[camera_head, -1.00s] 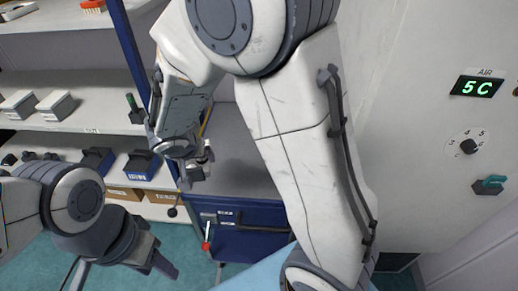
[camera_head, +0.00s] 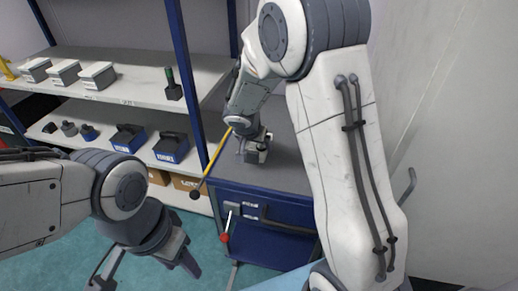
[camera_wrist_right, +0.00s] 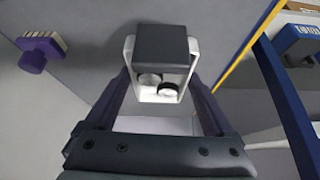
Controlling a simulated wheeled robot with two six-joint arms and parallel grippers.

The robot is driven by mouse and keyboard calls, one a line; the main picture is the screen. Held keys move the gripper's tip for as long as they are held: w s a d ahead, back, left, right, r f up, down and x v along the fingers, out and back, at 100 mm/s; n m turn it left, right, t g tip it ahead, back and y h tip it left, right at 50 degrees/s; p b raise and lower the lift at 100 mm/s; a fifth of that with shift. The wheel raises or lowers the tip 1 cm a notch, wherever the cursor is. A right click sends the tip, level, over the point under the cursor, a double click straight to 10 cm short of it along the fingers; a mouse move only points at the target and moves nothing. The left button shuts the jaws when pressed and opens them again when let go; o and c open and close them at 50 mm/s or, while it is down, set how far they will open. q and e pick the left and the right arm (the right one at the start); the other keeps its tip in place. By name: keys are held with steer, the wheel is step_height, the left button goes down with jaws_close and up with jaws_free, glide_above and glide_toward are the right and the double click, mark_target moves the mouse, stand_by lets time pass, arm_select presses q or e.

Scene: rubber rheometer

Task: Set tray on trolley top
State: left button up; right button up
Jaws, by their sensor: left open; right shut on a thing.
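My right gripper (camera_head: 257,143) is over the grey top (camera_head: 290,170) of the blue trolley, near its left side. In the right wrist view its jaws (camera_wrist_right: 160,78) are shut on a small white tray (camera_wrist_right: 158,98). A dark grey block (camera_wrist_right: 164,42) and two small round pieces show in or on the tray. In the head view my wrist mostly hides the tray. I cannot tell whether it touches the trolley top. My left gripper (camera_head: 146,268) is open and empty, low over the floor at the lower left.
Shelves (camera_head: 130,75) with white boxes (camera_head: 97,75) and blue bins (camera_head: 171,147) stand left of the trolley.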

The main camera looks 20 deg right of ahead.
steer(key=shift+w+d+f, duration=0.3)
steer(key=shift+w+f, duration=0.05)
steer(key=shift+w, duration=0.15)
steer(key=shift+w+d+f, duration=0.25)
steer(key=shift+w+f, duration=0.05)
steer(key=shift+w, duration=0.2)
steer(key=shift+w+f, duration=0.15)
steer(key=shift+f, duration=2)
steer(key=shift+f+b, duration=0.2)
steer(key=shift+b, duration=0.4)
steer(key=o, duration=1.2)
steer(key=shift+r, duration=0.1)
steer(key=shift+o, duration=0.2)
steer(key=shift+r, duration=0.1)
